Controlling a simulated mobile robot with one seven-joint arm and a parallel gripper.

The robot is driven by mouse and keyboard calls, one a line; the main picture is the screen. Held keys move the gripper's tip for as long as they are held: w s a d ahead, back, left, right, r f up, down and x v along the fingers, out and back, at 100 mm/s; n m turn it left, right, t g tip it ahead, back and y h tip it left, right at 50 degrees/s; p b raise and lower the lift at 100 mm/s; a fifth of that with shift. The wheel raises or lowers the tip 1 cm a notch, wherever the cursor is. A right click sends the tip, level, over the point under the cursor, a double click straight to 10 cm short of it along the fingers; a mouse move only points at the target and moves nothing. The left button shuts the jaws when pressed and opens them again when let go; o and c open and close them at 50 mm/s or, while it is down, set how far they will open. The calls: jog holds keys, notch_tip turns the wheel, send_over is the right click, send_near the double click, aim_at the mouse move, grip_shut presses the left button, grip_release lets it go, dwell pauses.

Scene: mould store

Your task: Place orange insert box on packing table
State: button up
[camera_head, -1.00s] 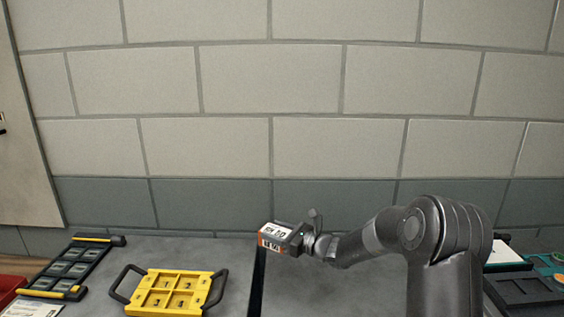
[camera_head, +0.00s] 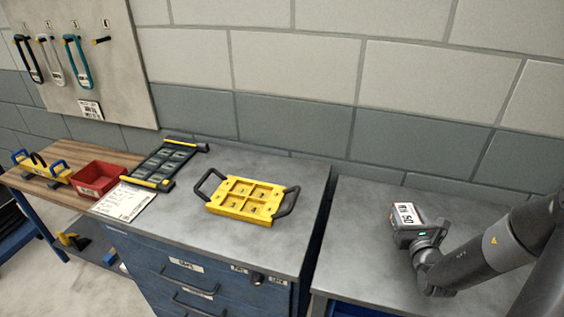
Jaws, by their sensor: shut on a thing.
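My gripper (camera_head: 408,222) is at the right of the view, shut on the orange insert box (camera_head: 404,213). The box's white label with dark print faces me; only a little orange shows at its edge and the jaws hide much of the rest. The gripper and box are over the grey right-hand worktop (camera_head: 365,255); I cannot tell the exact height above it. No surface in view is marked as the packing table. A wooden-topped bench (camera_head: 55,190) with blue legs stands at the far left.
The blue drawer cabinet (camera_head: 215,290) stands in the middle, with a yellow handled tray (camera_head: 245,200), a black panelled rack (camera_head: 165,163) and a paper sheet (camera_head: 125,203) on top. A red bin (camera_head: 98,180) and a yellow-blue handled item (camera_head: 42,168) sit on the wooden bench.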

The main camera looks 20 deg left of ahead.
aim_at(408, 214)
notch_tip(408, 214, up, 16)
jog(key=s+a+n+g+y, duration=0.2)
jog(key=a+n+g+y, duration=0.7)
jog(key=a, duration=1.5)
jog(key=s+a+n+g+y, duration=0.25)
jog(key=s+a+g, duration=0.2)
jog(key=a, duration=0.35)
jog(key=s+a+n+g+y, duration=0.1)
jog(key=s+a+n+g, duration=0.3)
jog(key=a, duration=0.4)
jog(key=shift+m, duration=0.45)
jog(key=s+a+f, duration=0.1)
jog(key=a+f, duration=0.2)
jog(key=f, duration=0.1)
jog(key=s+a+f, duration=0.1)
jog(key=a+f, duration=0.2)
jog(key=a, duration=0.1)
jog(key=s+a+f, duration=0.2)
jog(key=a+f, duration=0.1)
jog(key=f, duration=0.1)
jog(key=shift+a+f, duration=0.35)
jog(key=shift+a, duration=0.05)
jog(key=shift+a+f, duration=0.1)
notch_tip(408, 214, down, 4)
jog(key=shift+r, duration=0.1)
